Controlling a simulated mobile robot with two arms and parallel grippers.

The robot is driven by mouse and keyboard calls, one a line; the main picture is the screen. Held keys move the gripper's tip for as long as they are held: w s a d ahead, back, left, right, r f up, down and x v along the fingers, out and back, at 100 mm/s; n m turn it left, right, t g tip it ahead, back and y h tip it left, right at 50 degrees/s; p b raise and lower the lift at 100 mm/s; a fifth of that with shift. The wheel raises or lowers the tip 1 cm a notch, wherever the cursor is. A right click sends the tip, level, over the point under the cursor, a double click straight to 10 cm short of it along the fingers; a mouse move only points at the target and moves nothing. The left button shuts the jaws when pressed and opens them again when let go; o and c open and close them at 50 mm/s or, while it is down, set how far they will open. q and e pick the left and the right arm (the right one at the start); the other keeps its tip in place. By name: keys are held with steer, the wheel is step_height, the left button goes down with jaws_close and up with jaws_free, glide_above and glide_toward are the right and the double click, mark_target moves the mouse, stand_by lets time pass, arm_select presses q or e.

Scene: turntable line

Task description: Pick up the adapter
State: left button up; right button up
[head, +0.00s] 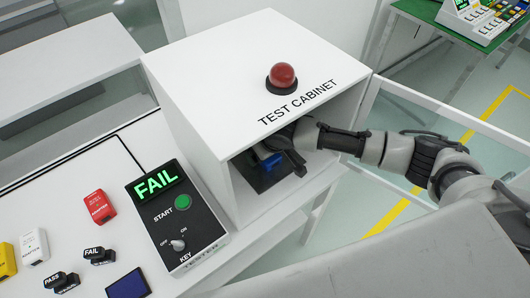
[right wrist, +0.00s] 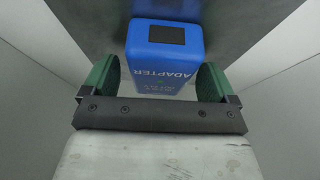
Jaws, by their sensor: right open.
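The blue adapter (right wrist: 165,52) stands inside the test cabinet (head: 222,110). In the right wrist view it lies between the two green fingers of my right gripper (right wrist: 163,80), with a visible gap on each side. My right gripper is open and reaches into the cabinet from its open side. In the head view my right gripper (head: 288,160) is partly in shadow, and only a little of the blue adapter (head: 269,161) shows beside it. A red adapter (head: 99,206) stands on the white table at the left. My left gripper is not in view.
The tester (head: 207,222) shows a green FAIL display, with a START button and a key switch. PASS and FAIL stamps (head: 97,256), a blue pad (head: 129,285), and white (head: 35,247) and yellow (head: 7,260) blocks are on the table. The cabinet's walls and roof enclose my right gripper closely.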

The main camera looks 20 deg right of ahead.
steer(key=shift+f+p, duration=0.2)
steer(key=shift+p, duration=0.1)
stand_by(0.4)
steer(key=c, duration=1.1)
